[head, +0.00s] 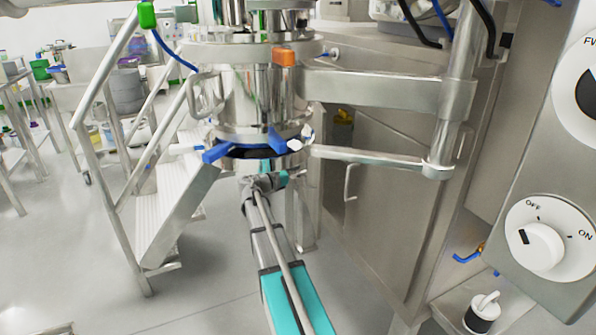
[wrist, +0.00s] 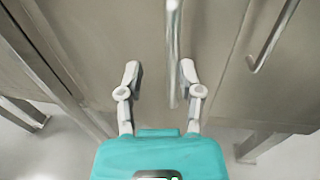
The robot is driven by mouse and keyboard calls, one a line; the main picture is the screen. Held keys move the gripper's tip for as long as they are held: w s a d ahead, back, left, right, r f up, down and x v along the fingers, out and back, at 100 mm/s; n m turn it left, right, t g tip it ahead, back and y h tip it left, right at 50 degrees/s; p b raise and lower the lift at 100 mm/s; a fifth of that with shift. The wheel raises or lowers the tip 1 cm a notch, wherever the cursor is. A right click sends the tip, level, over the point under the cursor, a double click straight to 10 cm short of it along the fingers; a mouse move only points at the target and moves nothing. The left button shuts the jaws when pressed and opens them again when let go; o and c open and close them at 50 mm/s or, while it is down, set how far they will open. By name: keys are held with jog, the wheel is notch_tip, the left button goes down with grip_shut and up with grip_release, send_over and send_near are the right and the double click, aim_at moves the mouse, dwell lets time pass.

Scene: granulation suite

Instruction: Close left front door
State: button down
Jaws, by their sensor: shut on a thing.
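In the wrist view my gripper (wrist: 160,75) faces a steel cabinet front with its two pale fingers apart. A vertical bar handle (wrist: 173,50) stands between the fingers on a steel door panel (wrist: 150,25), nearer the right finger, and the gripper is shut on it. Contact with each finger is hard to see. In the head view my arm reaches to below the steel vessel, and the fingertips are hidden. A steel door (head: 385,190) with a bar handle (head: 350,182) shows to the right of my arm. I cannot tell how far the left door stands open.
A second bar handle (wrist: 270,40) is on the panel at right in the wrist view. A steel vessel (head: 245,95) with blue clamp levers (head: 218,152) stands above my arm. Steps with railings (head: 178,205) stand at left. A control panel (head: 555,225) is at right. Floor is free at lower left.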

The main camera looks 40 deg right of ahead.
jog(key=c, duration=0.7)
grip_release()
jog(key=shift+w+d+r, duration=0.1)
jog(key=shift+w+d, duration=0.15)
jog(key=shift+w, duration=0.35)
jog(key=shift+s+a, duration=0.15)
jog(key=shift+s, duration=0.1)
jog(key=shift+a, duration=0.1)
jog(key=shift+a, duration=0.1)
jog(key=a, duration=1)
jog(key=s+a, duration=0.1)
jog(key=a, duration=0.4)
jog(key=shift+a, duration=0.25)
dwell(0.5)
jog(key=shift+a, duration=0.1)
dwell(0.4)
jog(key=shift+w+a, duration=0.15)
jog(key=shift+a, duration=2.8)
jog(key=shift+w+a, duration=0.1)
jog(key=shift+a, duration=2.85)
